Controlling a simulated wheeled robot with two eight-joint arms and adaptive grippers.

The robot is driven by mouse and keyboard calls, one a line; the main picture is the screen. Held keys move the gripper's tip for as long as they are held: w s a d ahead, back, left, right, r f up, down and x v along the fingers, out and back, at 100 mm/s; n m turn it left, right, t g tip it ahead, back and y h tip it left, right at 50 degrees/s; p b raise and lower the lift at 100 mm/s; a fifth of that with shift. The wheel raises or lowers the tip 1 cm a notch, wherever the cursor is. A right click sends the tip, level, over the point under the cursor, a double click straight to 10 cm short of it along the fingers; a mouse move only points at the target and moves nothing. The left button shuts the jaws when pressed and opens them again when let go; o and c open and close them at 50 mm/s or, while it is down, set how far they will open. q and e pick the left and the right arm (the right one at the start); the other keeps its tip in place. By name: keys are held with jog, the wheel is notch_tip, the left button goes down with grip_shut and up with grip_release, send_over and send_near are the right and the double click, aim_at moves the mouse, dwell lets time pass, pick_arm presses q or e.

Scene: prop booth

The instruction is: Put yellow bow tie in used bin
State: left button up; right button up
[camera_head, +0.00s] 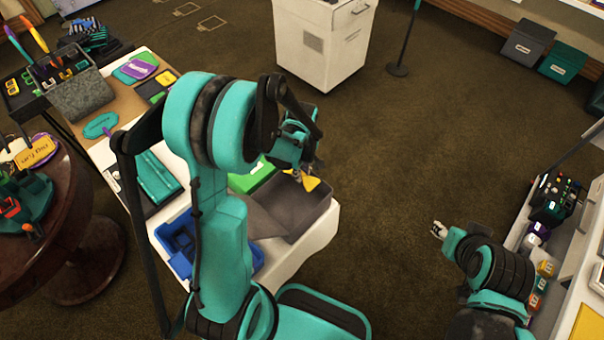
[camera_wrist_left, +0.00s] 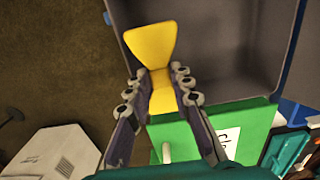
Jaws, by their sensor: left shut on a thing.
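My left gripper (camera_head: 299,180) is shut on the yellow bow tie (camera_head: 310,183), which hangs near the edge of an open dark grey bin (camera_head: 306,208) on the white table. In the left wrist view the bow tie (camera_wrist_left: 152,42) is pinched at its narrow middle between the two fingers (camera_wrist_left: 160,88), one wing sticking out past the tips. The grey bin's inside (camera_wrist_left: 235,50) lies beyond and to the right. I cannot read which bin is the used one. My right gripper (camera_head: 438,230) is small at the right, over the floor.
A blue bin (camera_head: 180,238) and a green bin (camera_head: 252,178) with a white label in the wrist view (camera_wrist_left: 230,140) stand beside the grey one. A round wooden table (camera_head: 75,235) is at the left. A white cabinet (camera_head: 322,40) stands behind. The middle floor is clear.

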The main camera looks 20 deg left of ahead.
pick_arm(q)
jog(key=shift+f, duration=0.3)
jog(key=shift+f+b, duration=0.55)
jog(key=shift+b, duration=0.05)
jog(key=o, duration=0.6)
jog(key=shift+r, duration=0.1)
